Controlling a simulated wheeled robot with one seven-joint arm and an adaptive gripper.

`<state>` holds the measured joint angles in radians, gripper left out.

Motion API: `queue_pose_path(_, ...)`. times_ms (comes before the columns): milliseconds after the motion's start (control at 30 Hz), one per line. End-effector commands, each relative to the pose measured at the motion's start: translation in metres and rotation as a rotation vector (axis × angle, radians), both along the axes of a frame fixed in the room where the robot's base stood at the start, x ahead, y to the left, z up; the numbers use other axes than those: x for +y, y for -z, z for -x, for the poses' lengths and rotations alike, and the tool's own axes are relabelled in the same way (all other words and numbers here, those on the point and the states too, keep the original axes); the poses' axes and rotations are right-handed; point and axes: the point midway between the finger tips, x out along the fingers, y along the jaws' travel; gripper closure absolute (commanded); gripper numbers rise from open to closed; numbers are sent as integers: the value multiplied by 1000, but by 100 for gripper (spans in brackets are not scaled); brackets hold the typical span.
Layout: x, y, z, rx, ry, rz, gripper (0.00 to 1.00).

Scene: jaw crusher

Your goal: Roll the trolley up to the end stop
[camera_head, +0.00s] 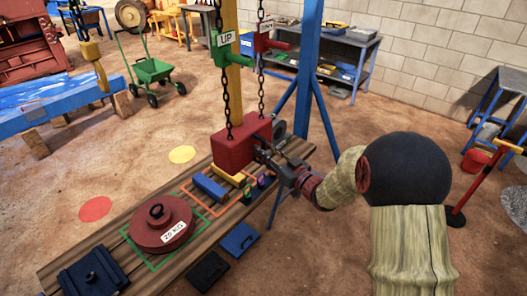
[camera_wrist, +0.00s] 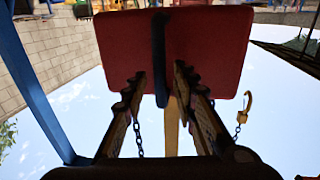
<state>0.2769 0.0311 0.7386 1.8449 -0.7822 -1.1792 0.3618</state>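A red block (camera_head: 233,151) shows at the far end of the wooden bench in the head view. It fills the upper middle of the wrist view (camera_wrist: 215,50), with a dark upright bar (camera_wrist: 160,60) on its near face. My gripper (camera_head: 263,150) is at the block's right side. In the wrist view my gripper's fingers (camera_wrist: 157,85) are apart, one on each side of the bar; contact is unclear. Two chains hang by the block, with a green "UP" handle (camera_head: 224,50) and a red handle (camera_head: 267,42). I cannot identify the trolley or end stop for certain.
The wooden bench (camera_head: 117,247) holds a red 20 kg weight (camera_head: 160,227), a blue block (camera_head: 210,187) and a dark case (camera_head: 92,275). A blue post (camera_head: 309,75) stands behind. A green cart (camera_head: 152,70) stands on open floor.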

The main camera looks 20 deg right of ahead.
Motion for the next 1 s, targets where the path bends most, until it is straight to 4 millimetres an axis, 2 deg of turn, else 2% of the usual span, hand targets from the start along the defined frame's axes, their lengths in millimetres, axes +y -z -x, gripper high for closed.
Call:
queue_pose_path(133, 4, 0, -9, -2, 0, -1, 72)
queue_pose_path(433, 5, -1, -11, -1, 1, 0, 73)
queue_pose_path(900, 5, 0, -11, 0, 1, 0, 99)
queue_pose_path(1000, 5, 0, -11, 0, 1, 0, 100)
